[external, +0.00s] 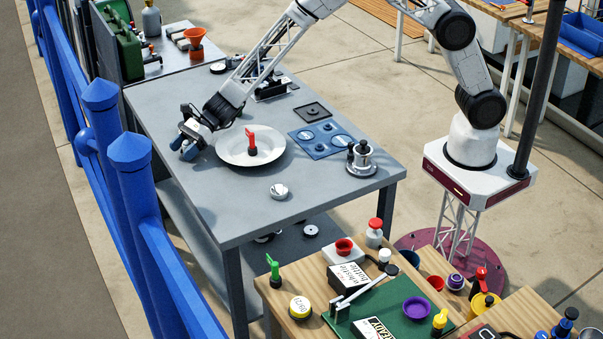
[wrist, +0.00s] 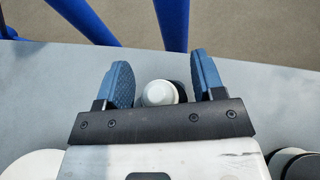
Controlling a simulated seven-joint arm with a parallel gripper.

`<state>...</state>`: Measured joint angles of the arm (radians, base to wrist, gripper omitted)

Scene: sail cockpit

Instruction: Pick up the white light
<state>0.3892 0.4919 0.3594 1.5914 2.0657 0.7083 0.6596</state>
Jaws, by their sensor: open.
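A small white domed piece with a dark part behind it, which looks like the white light (wrist: 160,93), is between the two blue fingers of my gripper (wrist: 163,82) in the wrist view. The fingers are open, with a visible gap on the left and a smaller one on the right. In the external view my gripper (external: 184,146) is low over the left edge of the grey table (external: 215,200), left of the white plate. The light is not clear there, hidden by the gripper.
A white plate (external: 228,151) with a red-handled piece (external: 251,141) stands right of my gripper. A small white round piece (external: 279,191) lies nearer the front. Blue railing posts (external: 130,165) stand close on the left.

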